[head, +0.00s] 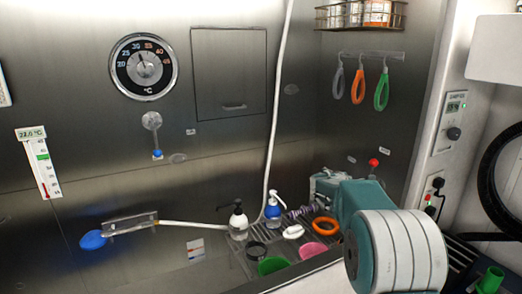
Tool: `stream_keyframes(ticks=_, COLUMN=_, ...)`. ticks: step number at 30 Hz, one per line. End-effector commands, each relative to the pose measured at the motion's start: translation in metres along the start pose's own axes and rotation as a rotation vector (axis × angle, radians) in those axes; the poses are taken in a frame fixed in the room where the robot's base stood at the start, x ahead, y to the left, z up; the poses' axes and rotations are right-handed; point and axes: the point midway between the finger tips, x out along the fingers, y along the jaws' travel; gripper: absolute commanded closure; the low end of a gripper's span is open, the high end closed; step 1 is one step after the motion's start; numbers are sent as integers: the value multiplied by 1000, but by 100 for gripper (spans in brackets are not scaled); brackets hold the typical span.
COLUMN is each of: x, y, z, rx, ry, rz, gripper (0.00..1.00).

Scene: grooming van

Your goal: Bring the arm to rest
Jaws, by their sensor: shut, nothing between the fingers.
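My arm reaches in from the lower right of the head view, with a large white-and-teal joint nearest the camera. My gripper (303,211) is at its far end, small and partly hidden by the arm's own links. It is shut and holds nothing. It is in front of the steel wall, above the tub's rack as seen here, close to the blue pump bottle and the orange ring in the picture. I cannot tell how far it is from them.
Loops (358,86) hang below a wire basket (360,16). A white hose (275,120) runs down the wall.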

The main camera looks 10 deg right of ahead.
Motion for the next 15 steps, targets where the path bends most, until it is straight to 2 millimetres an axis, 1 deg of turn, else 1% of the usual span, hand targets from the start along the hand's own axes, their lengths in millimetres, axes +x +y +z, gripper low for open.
stream_keyframes(ticks=1, x=-16, y=4, z=10, rx=48, ry=-2, rz=-14, gripper=100)
stream_keyframes(ticks=2, x=-26, y=4, z=16, rx=83, ry=-3, rz=-29, gripper=100)
stream_keyframes(ticks=7, x=-87, y=-7, z=47, rx=303, ry=-4, rz=-141, gripper=100)
stream_keyframes(ticks=11, x=-135, y=-24, z=66, rx=466, ry=1, rz=-234, gripper=100)
stream_keyframes(ticks=15, x=-187, y=-48, z=82, rx=635, ry=12, rz=-340, gripper=100)
